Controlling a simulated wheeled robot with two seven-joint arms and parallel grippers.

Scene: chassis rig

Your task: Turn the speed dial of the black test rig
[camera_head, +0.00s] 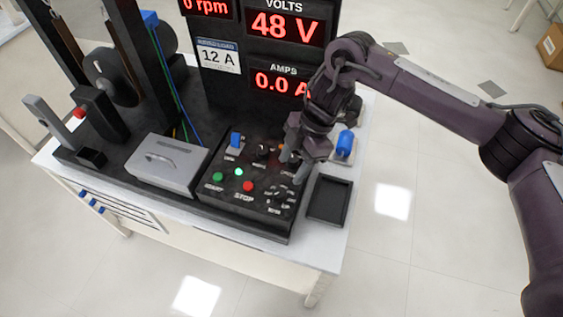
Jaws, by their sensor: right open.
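The black test rig (205,98) stands on a white table. Its sloped control panel (217,193) faces me, with a blue switch, small black knobs, a green button, a lit green lamp and a red button above the word STOP. My right gripper (291,168) is open, fingers pointing down over the right side of the panel. Dark dial shapes with pale marks (281,196) show just below the fingertips. The gripper partly covers that area, and I cannot tell which is the speed dial or whether a finger touches it. My left gripper is out of view.
Displays above read 0 rpm, 48 V (284,25) and 0.0 A. A grey lidded box (166,163) sits left of the panel. An empty black tray (329,199) lies to its right, with a blue part (345,144) behind it.

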